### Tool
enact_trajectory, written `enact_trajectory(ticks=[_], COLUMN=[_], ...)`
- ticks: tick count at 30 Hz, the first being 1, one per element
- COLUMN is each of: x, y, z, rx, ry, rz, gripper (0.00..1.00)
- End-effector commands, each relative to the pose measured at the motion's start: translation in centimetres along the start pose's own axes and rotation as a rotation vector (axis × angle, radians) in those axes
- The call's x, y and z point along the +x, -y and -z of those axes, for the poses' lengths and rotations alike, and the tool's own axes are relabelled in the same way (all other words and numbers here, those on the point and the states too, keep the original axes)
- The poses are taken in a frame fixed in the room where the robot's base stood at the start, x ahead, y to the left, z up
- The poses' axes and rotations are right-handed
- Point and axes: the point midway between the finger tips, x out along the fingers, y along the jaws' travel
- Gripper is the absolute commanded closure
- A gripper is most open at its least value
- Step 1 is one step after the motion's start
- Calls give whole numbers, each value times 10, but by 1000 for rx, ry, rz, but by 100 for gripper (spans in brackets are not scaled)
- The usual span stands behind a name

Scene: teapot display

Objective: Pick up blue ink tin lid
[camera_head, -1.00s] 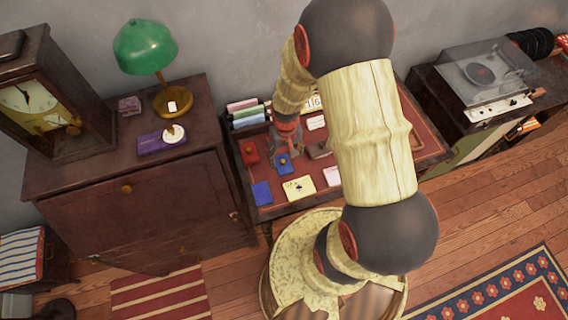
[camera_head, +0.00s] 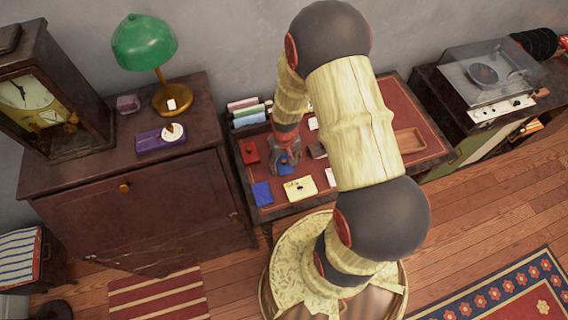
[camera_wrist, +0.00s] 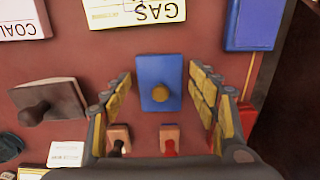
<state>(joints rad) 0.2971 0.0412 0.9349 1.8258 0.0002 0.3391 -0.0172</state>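The blue ink tin (camera_wrist: 150,67), with a round gold knob (camera_wrist: 159,92) on its lid, sits on the red desk top. It is in the middle of the wrist view, between the fingers of my gripper (camera_wrist: 160,76). My gripper is open, with one yellow-padded finger on each side of the tin and a gap on both sides. In the head view my gripper (camera_head: 286,160) is over the tin and hides most of it. I cannot tell how far the fingertips are above the desk.
A red tin (camera_head: 249,152) stands just left of my gripper. A dark wooden blotter (camera_wrist: 48,99) and two small stamps (camera_wrist: 169,138) lie close by. A blue booklet (camera_head: 262,193) and a cream card (camera_head: 300,188) lie toward the front edge. A wooden tray (camera_head: 408,141) lies further right.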

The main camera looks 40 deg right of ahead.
Motion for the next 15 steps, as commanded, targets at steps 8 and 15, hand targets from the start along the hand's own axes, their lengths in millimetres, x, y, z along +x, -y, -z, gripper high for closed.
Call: enact_trajectory(ticks=[8, 15], x=[0, 0], y=[0, 0], z=[0, 0], rx=[0, 0], ry=[0, 0], rz=[0, 0], gripper=[58, 72])
